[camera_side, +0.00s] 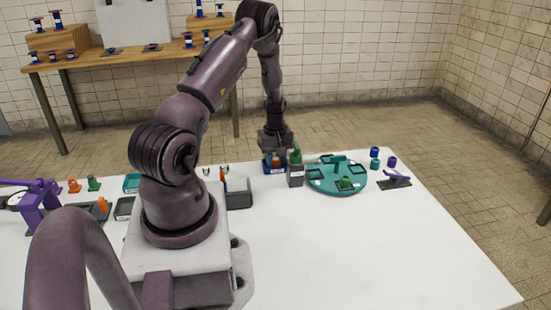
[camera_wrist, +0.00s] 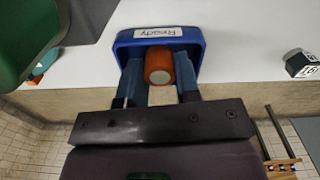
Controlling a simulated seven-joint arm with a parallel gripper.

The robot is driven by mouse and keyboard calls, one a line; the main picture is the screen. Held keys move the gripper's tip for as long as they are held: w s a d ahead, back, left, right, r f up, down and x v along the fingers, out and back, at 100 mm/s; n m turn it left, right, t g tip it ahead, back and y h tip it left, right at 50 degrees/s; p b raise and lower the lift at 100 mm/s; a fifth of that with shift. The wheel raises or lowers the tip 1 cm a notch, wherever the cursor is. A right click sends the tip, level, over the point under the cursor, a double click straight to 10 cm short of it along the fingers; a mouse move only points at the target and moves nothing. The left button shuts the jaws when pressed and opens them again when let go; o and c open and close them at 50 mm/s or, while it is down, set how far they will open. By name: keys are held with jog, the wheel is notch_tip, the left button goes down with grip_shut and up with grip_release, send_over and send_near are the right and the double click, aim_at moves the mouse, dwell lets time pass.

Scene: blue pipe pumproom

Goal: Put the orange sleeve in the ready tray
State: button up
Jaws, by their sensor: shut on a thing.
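The orange sleeve (camera_wrist: 159,66) is between the two blue fingers of my gripper (camera_wrist: 158,82), its pale round end facing the wrist camera. My gripper is shut on it. The blue ready tray (camera_wrist: 195,43) has a white "Ready" label and lies around the sleeve and fingertips in the wrist view. In the side view my gripper (camera_side: 276,150) points down at the blue tray (camera_side: 267,164), and a bit of orange shows there. Whether the sleeve touches the tray floor I cannot tell.
A dark grey box (camera_side: 295,179) holding a green piece stands just right of the tray. A teal turntable (camera_side: 337,188) is beyond it, with loose sleeves (camera_side: 375,152) and a purple clamp (camera_side: 396,176) farther right. The front right of the white table is clear.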

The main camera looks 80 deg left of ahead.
jog(key=shift+f, duration=0.15)
jog(key=o, duration=0.7)
jog(key=shift+c, duration=0.2)
